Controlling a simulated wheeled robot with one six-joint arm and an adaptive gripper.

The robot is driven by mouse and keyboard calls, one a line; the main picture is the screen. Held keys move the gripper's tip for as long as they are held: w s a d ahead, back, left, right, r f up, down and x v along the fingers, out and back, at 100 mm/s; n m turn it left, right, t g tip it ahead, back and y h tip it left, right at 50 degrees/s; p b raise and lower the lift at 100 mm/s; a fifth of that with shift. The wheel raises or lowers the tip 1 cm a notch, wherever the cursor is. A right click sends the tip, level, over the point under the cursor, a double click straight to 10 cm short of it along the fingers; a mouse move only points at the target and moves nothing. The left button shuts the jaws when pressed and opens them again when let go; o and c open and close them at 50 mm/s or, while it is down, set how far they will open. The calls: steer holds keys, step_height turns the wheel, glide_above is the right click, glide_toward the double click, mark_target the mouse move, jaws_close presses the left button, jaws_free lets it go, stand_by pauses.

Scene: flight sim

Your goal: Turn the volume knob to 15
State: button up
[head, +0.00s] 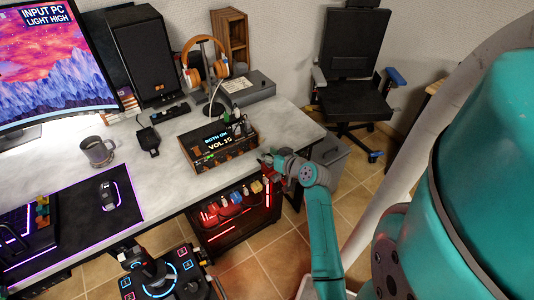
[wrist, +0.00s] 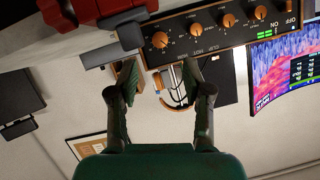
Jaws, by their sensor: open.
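The amplifier box (head: 222,155) stands near the desk's front edge in the head view. Its top display (head: 218,141) appears to read "BOTH ON" and "VOL 15". In the upside-down wrist view, its dark front panel (wrist: 207,42) carries several orange knobs in a row. The largest-looking knob, at the left end (wrist: 160,40), lies ahead of the gap between my fingers; I cannot tell which label it bears. My gripper (wrist: 160,76) is open and empty, with no visible contact on the knob. In the head view my gripper (head: 268,161) is by the box's right end.
Headphones on a stand (head: 205,75), a speaker (head: 147,55) and a grey box (head: 247,89) are behind the amplifier. A mug (head: 97,152) is to the left. A red-lit PC case (head: 238,218) is below the desk edge. A chair (head: 353,75) stands at the back right.

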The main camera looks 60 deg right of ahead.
mark_target(254, 147)
steer(key=w+f+n, duration=0.1)
steer(key=w, duration=0.1)
steer(key=w+d+f+n+h, duration=0.1)
steer(key=w, duration=0.1)
steer(key=w+d+n+g+h, duration=0.1)
steer(key=w, duration=0.1)
steer(key=shift+w+d+f, duration=0.1)
steer(key=shift+d+f, duration=0.1)
steer(key=shift+f, duration=0.2)
stand_by(0.4)
jaws_close()
